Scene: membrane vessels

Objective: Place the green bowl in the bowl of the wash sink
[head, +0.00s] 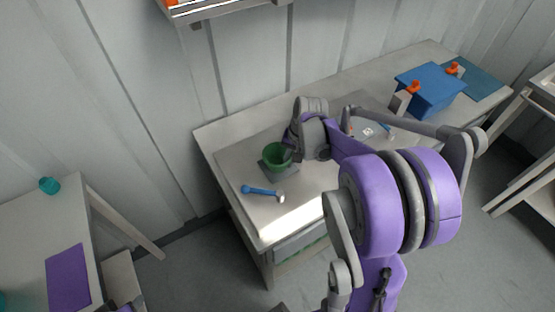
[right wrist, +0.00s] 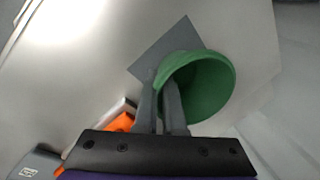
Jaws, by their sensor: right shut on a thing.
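The green bowl (head: 277,157) is at the left part of the long bench, on or just above a dark square mat (head: 266,174); I cannot tell whether it touches. My right gripper (head: 291,148) reaches it from behind and to the right. In the right wrist view my fingers (right wrist: 167,98) are shut on the rim of the green bowl (right wrist: 208,88), and the dark square (right wrist: 155,55) shows behind it. The wash sink cannot be made out with certainty. My left gripper is not in view.
A blue-handled tool (head: 260,191) lies in front of the bowl. A blue box (head: 430,90) with orange-topped fittings stands at the bench's far right. A side table at left holds a teal cup (head: 49,185) and a purple mat (head: 68,277). A shelf (head: 215,10) hangs above.

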